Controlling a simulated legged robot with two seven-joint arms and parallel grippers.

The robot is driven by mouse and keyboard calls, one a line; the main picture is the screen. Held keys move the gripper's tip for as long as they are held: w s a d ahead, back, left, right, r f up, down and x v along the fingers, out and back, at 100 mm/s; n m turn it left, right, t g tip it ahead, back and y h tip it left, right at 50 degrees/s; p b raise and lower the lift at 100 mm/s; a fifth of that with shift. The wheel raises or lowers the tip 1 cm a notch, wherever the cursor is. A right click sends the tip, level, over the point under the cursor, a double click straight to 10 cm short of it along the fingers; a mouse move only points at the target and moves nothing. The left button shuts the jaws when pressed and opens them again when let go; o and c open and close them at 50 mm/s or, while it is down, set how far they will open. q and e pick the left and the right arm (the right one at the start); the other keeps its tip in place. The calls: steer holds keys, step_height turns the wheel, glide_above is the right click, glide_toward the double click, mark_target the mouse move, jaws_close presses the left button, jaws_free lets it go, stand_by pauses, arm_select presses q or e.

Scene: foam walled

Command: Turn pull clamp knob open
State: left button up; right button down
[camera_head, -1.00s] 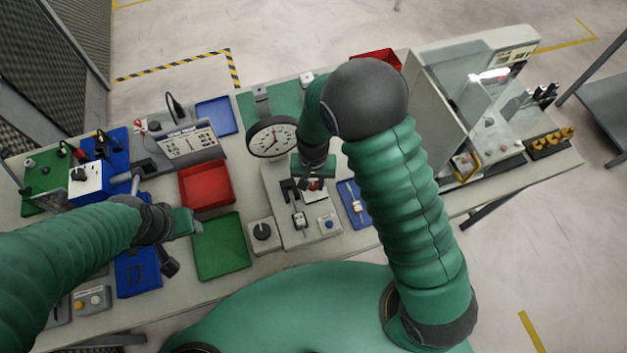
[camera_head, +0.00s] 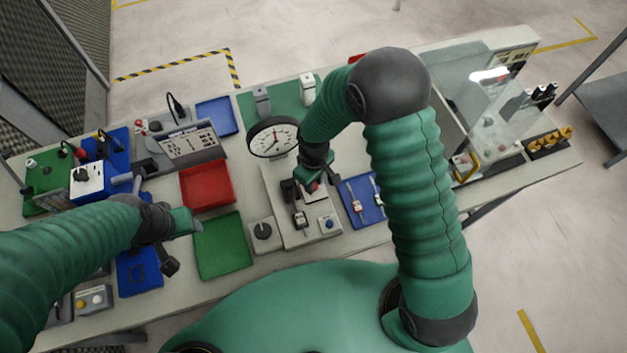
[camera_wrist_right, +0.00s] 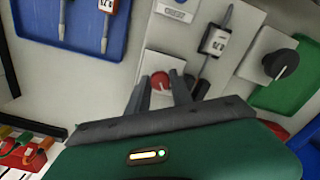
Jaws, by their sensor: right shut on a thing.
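A small red knob (camera_wrist_right: 159,80) sits on a pale plate of the grey fixture (camera_head: 287,222), between the fingers of my right gripper (camera_wrist_right: 160,82) in the right wrist view. The right gripper is shut on it. In the head view my right gripper (camera_head: 304,193) reaches down over the back of the fixture; a little red (camera_head: 313,187) shows there and most of the knob is hidden. My left gripper (camera_head: 184,223) hangs above the bench beside the green tray; its fingers cannot be made out clearly.
A black knob with a white pointer (camera_head: 263,232) stands left of the fixture; it also shows in the right wrist view (camera_wrist_right: 280,64). A round dial gauge (camera_head: 273,138) stands behind. A blue tray (camera_head: 368,210) lies right, green (camera_head: 222,260) and red (camera_head: 218,174) trays left.

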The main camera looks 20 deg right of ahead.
steer(key=shift+n, duration=0.8)
steer(key=c, duration=1.1)
jaws_free()
steer(key=shift+c, duration=0.2)
step_height(320, 180, up, 17)
steer(key=b, duration=0.1)
steer(key=shift+f, duration=0.15)
